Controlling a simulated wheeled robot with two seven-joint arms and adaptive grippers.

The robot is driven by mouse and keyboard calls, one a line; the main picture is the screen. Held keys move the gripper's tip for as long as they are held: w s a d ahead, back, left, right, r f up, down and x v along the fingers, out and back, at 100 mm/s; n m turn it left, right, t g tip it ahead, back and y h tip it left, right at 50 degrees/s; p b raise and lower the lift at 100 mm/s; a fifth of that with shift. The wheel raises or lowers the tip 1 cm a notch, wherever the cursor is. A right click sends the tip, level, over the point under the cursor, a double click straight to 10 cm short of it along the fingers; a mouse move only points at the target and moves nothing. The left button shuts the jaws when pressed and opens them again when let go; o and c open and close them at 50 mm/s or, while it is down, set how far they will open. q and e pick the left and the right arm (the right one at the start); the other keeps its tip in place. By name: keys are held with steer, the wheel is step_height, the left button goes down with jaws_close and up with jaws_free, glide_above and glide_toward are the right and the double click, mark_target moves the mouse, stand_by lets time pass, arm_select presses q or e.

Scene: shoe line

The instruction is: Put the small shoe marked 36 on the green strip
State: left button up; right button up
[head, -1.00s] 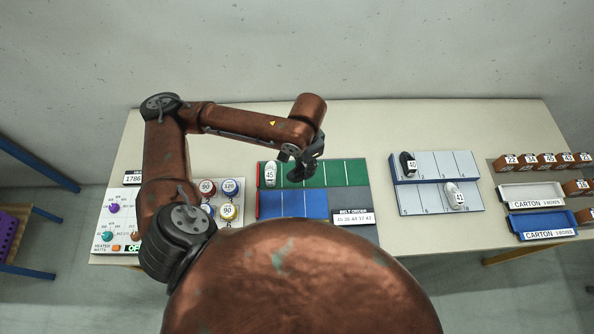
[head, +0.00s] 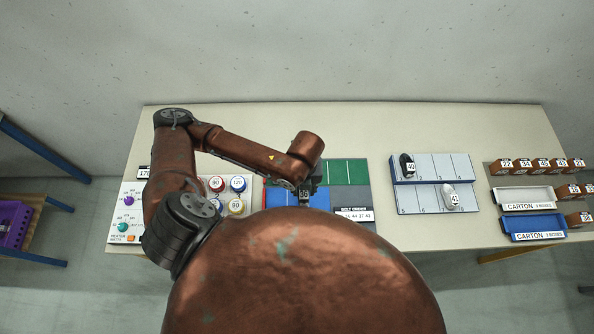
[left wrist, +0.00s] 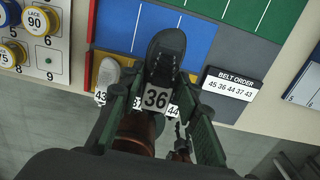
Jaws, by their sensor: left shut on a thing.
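My left gripper (head: 304,192) is shut on a dark shoe (left wrist: 165,58), whose white tag reads 36. In the left wrist view its two fingers (left wrist: 160,118) are on either side of the shoe's tagged end. The shoe overlaps the blue strip (left wrist: 132,28) in that view; I cannot tell its height. The green strip (head: 347,172) lies on the far side of the blue one, partly behind my arm, and its corner shows in the left wrist view (left wrist: 245,12).
A white shoe (left wrist: 108,72) tagged 43 and a tag reading 44 are close beside the held shoe. The belt order sign (head: 354,215) reads 45 36 44 37 43. The green strip's visible right part is clear.

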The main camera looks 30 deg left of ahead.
arm_select(q)
steer(key=shift+w+a+f+b, duration=0.85)
steer(key=shift+w+b, duration=0.1)
steer(key=shift+b, duration=0.25)
steer(key=w+a+f, duration=0.2)
steer(key=w+a+f+p, duration=0.1)
steer(key=w+a+f, duration=0.1)
steer(key=w, duration=0.1)
steer(key=w+a+f, duration=0.2)
steer(key=w+f, duration=0.1)
steer(key=shift+w+a, duration=0.1)
steer(key=shift+a, duration=0.1)
steer(key=shift+w+a+f, duration=0.2)
steer(key=shift+f, duration=0.2)
steer(key=shift+w+a+f+p, duration=0.15)
steer(key=shift+f+p, duration=0.25)
steer(key=shift+f, duration=1.35)
steer(key=o, duration=1.2)
steer(key=shift+f, duration=0.1)
steer(key=shift+c, duration=0.2)
